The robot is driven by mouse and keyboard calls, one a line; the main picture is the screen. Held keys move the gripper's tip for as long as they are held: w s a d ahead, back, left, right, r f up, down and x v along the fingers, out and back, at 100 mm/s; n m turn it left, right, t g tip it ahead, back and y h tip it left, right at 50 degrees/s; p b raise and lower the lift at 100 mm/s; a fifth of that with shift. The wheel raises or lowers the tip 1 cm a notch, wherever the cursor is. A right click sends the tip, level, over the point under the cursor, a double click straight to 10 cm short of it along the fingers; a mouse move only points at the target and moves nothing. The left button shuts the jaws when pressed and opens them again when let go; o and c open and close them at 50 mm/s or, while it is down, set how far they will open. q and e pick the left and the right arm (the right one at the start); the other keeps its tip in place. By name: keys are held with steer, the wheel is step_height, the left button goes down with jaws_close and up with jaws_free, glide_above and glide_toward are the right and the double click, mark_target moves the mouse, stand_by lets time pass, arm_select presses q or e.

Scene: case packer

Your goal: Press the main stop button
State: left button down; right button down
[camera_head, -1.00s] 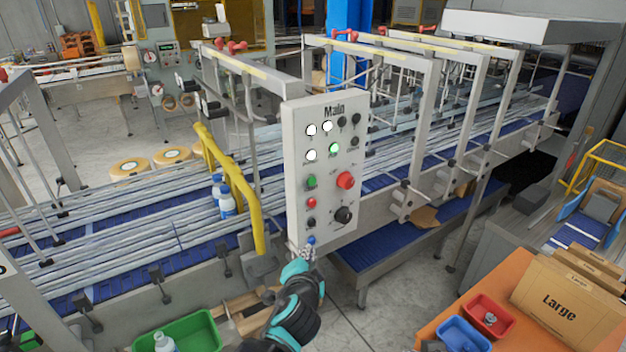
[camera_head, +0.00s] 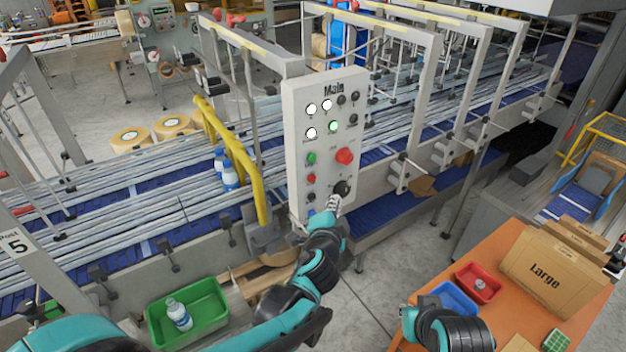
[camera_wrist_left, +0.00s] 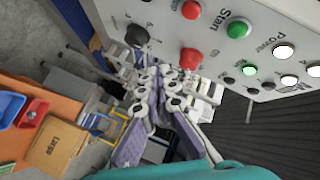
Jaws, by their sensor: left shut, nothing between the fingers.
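The grey panel marked "Main" (camera_head: 297,150) stands upright beside the conveyor. It carries a small red button (camera_head: 311,179) below a green button (camera_head: 311,158), a larger red button (camera_head: 344,156) and a black knob (camera_head: 341,188). The wrist view shows the small red button (camera_wrist_left: 190,10), the large red button (camera_wrist_left: 191,58), the green button (camera_wrist_left: 238,28) and the knob (camera_wrist_left: 137,35). My left gripper (camera_head: 335,203) is shut and empty, just below the knob in the head view. In the wrist view its fingers (camera_wrist_left: 178,82) appear below the large red button; contact cannot be told.
The conveyor (camera_head: 120,205) with a yellow rail (camera_head: 238,165) lies left of the panel. A green bin (camera_head: 205,332) holding a bottle is below. An orange table (camera_head: 470,325) with a red tray (camera_head: 497,294), a blue tray and a "Large" carton (camera_head: 530,285) is at right.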

arm_select(q)
steer(key=w+a, duration=0.4)
steer(key=w, duration=0.2)
steer(key=shift+a, duration=0.2)
stand_by(1.4)
steer(key=shift+w+a+b, duration=0.25)
steer(key=shift+w+b, duration=0.05)
steer(key=shift+b, duration=0.05)
steer(key=shift+w+a, duration=0.25)
steer(key=shift+w, duration=0.15)
stand_by(0.7)
steer(key=shift+s, duration=0.1)
steer(key=shift+s+d, duration=0.5)
steer(key=shift+s, duration=0.15)
steer(key=shift+s+d, duration=0.75)
steer(key=shift+s, duration=0.3)
steer(key=shift+s+d, duration=0.75)
steer(key=shift+s, duration=0.25)
